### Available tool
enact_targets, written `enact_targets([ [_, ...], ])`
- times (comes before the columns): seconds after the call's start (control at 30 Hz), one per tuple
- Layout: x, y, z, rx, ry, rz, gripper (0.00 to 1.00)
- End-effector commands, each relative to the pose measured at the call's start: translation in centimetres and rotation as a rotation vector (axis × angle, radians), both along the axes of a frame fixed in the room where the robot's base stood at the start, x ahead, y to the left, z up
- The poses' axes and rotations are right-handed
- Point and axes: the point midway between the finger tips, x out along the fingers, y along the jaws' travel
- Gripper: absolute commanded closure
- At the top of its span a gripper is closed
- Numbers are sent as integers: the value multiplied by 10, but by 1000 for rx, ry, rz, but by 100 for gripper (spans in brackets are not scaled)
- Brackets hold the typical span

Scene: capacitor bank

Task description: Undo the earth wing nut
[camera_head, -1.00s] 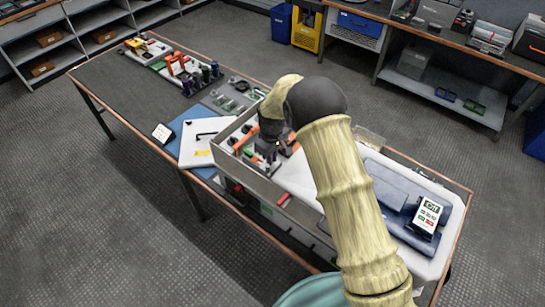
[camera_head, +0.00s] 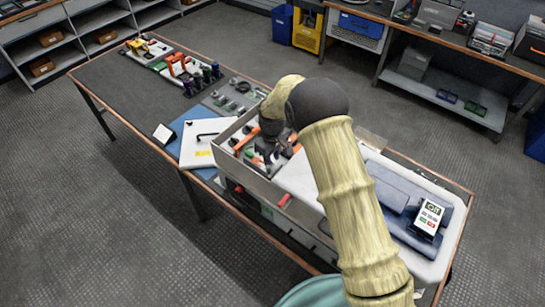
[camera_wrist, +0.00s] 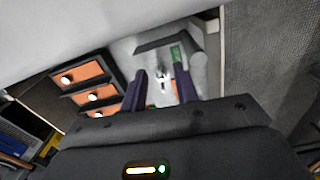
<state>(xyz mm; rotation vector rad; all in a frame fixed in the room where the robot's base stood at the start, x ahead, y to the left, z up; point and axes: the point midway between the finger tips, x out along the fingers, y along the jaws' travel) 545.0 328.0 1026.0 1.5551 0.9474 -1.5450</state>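The grey open box (camera_head: 235,167) on the bench holds orange and dark parts. My gripper (camera_head: 274,155) reaches down into its right part and is small in the head view. In the wrist view, the two dark purple fingers of my gripper (camera_wrist: 161,72) stand apart, with a clear gap. A small bright metal piece, which looks like the earth wing nut (camera_wrist: 163,84), shows between and beyond the fingers. I cannot tell how far below the fingertips it is, and I see no contact. A green label (camera_wrist: 177,56) is beside the right fingertip.
Orange-faced blocks with white round knobs (camera_wrist: 82,74) stand left of the fingers in the wrist view. A pale wall (camera_wrist: 120,28) crosses the top. A white lid with a black handle (camera_head: 201,140) lies left of the box. A meter (camera_head: 428,216) lies at the right.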

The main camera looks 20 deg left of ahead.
Motion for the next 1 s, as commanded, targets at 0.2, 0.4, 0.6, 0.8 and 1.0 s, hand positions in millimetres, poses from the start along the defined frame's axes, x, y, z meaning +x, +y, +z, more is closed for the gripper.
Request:
enact_targets([
  [0.2, 0, -1, 4, -1, 0, -1, 70],
  [0.4, 0, -2, 28, 0, -1, -2, 70],
  [0.6, 0, 0, 68, 0, -2, 1, 70],
  [0.8, -1, 2, 108, 2, -3, 4, 70],
  [1.0, 0, -1, 147, 2, -3, 0, 70],
])
